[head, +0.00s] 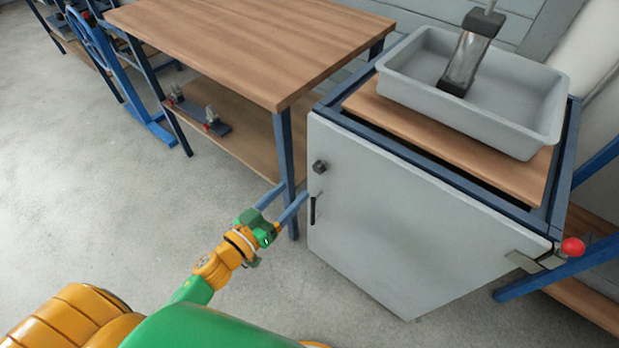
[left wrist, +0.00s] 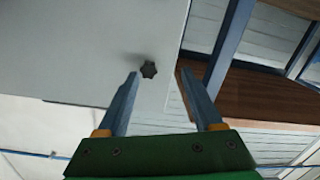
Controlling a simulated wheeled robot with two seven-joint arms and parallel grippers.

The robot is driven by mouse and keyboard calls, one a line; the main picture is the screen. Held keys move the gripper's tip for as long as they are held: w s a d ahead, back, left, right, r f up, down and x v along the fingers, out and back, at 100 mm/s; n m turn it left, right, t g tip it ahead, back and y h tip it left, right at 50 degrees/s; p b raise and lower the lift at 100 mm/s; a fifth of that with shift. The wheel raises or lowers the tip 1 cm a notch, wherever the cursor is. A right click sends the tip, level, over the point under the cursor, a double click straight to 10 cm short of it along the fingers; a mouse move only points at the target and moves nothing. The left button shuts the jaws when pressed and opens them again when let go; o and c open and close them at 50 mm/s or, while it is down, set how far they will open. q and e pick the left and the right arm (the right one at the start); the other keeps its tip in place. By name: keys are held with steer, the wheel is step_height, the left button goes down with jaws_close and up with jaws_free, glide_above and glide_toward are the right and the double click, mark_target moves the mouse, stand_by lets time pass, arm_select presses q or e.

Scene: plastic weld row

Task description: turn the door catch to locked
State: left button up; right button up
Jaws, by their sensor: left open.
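The door catch, a small dark lobed knob (head: 319,167), is on the upper left of the grey cabinet door (head: 385,225). In the left wrist view the knob (left wrist: 149,69) shows between and beyond the fingertips, against the pale door (left wrist: 75,45). My left gripper (head: 296,190) is open and empty, with its two blue fingers pointing toward the door's left edge, below and left of the knob in the head view. The fingers (left wrist: 159,74) appear apart from the knob. I cannot tell which way the catch is set. My right gripper is not in view.
A black pull handle (head: 313,210) is below the knob. A grey tray (head: 540,140) with a dark-ended clear block (head: 468,55) stands on the cabinet. A red ball knob (head: 573,248) sticks out at the right. A wooden workbench (head: 245,40) stands left; the floor (head: 110,210) before it is clear.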

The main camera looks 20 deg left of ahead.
mark_target(317, 169)
arm_select(q)
steer(key=shift+h, duration=0.4)
steer(key=w+d, duration=0.1)
steer(key=w, duration=0.1)
steer(key=w+d+r, duration=0.1)
steer(key=w, duration=0.1)
steer(key=w+d+r, duration=0.1)
steer(key=w, duration=0.1)
steer(key=shift+w+d+r, duration=0.15)
steer(key=shift+d, duration=0.15)
jaws_close()
